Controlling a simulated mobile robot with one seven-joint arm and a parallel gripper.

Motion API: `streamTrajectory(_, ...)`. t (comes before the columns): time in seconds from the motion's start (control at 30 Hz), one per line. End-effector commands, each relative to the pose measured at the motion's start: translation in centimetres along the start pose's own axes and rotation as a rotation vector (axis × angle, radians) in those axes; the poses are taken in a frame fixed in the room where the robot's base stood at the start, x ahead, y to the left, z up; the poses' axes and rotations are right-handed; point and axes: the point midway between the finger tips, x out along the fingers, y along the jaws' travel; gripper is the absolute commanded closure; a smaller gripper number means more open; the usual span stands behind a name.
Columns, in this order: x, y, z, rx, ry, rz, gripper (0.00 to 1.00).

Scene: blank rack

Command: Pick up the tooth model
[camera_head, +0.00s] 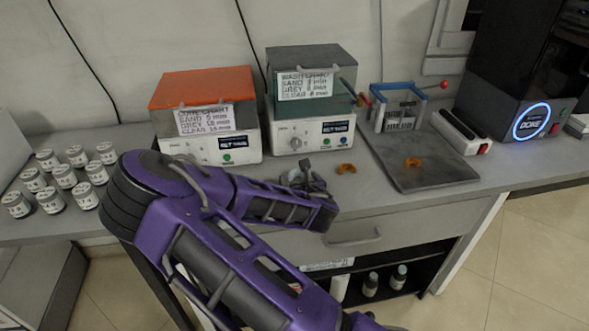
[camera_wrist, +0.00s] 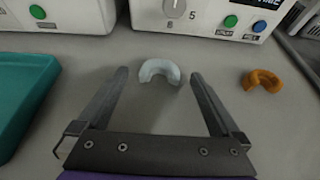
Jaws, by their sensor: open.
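A pale, whitish horseshoe-shaped tooth model (camera_wrist: 160,68) lies on the grey counter in the wrist view, straight ahead of my gripper (camera_wrist: 158,76). My gripper is open and empty, with one finger to each side of the pale model's position; I cannot tell their height over it. An orange model of like shape (camera_wrist: 262,80) lies to the right, outside the fingers; it also shows in the head view (camera_head: 346,168). A second orange one (camera_head: 412,162) lies on a dark tray (camera_head: 440,176). In the head view my arm partly hides the gripper area.
Two control boxes, one with an orange lid (camera_head: 203,88) and one with a grey-green lid (camera_head: 305,58), stand behind. A teal container (camera_wrist: 22,95) is left of my gripper. A blue rack (camera_head: 398,105) stands on the tray's back. Several jars (camera_head: 66,176) are far left.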

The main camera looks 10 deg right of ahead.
Motion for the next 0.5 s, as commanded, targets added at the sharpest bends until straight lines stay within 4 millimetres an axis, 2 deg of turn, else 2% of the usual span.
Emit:
streamTrajectory(0.3,-0.07,0.01,-0.07,0.0,0.0,0.001,0.02)
streamTrajectory(0.5,-0.06,0.01,-0.06,0.0,0.0,0.001,0.38)
